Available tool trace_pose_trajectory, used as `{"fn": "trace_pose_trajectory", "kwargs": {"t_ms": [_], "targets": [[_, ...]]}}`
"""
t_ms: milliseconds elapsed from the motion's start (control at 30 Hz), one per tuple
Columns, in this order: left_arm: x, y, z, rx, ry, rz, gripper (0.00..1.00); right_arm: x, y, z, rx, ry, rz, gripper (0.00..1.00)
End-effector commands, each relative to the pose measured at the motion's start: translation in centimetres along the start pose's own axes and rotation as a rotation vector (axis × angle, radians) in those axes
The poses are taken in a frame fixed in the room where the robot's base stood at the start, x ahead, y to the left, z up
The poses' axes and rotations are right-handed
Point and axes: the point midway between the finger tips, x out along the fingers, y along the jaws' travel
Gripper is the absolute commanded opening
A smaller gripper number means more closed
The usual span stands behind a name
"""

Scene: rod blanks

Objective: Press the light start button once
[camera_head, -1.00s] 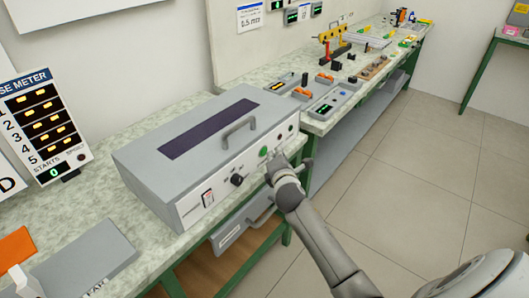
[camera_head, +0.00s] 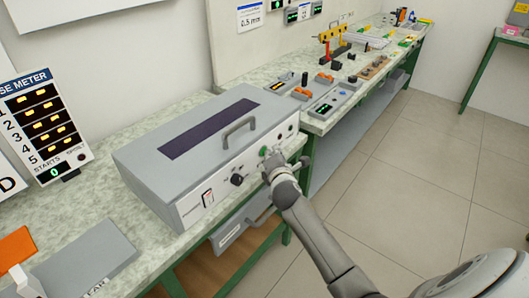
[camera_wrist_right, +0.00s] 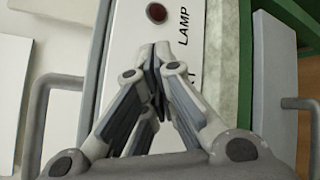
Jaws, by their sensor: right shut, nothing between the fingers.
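The grey box (camera_head: 150,165) with a dark top panel and a handle stands on the bench. A green button (camera_head: 263,151) is on its white front panel, partly behind my right gripper. My right gripper (camera_head: 270,158) is shut and empty, with its tips at the panel right by the green button. Whether they touch it I cannot tell. In the right wrist view the closed fingertips (camera_wrist_right: 161,47) hide the button, below the dark red lamp (camera_wrist_right: 157,12) and its LAMP label. My left gripper is not in view.
A black knob (camera_head: 237,180) and a rocker switch (camera_head: 208,198) sit left of the green button. The meter board (camera_head: 45,125) at left shows 0 under STARTS. Another bench (camera_head: 318,125) with small items adjoins at right. The floor in front is clear.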

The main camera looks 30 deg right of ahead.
Motion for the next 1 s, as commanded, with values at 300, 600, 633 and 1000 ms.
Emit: {"fn": "trace_pose_trajectory", "kwargs": {"t_ms": [300, 600, 633, 1000], "targets": [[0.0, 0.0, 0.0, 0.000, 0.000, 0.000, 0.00, 0.2, 0.2, -0.1, 0.000, 0.000, 0.001, 0.00], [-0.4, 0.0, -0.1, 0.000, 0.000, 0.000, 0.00, -0.2, 0.0, 0.1, 0.000, 0.000, 0.000, 0.00], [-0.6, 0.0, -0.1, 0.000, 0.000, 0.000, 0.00, -0.3, 0.0, 0.2, 0.000, 0.000, 0.000, 0.00], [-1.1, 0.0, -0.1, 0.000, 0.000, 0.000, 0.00, -1.0, -0.7, 0.7, 0.000, 0.000, 0.001, 0.00]]}}
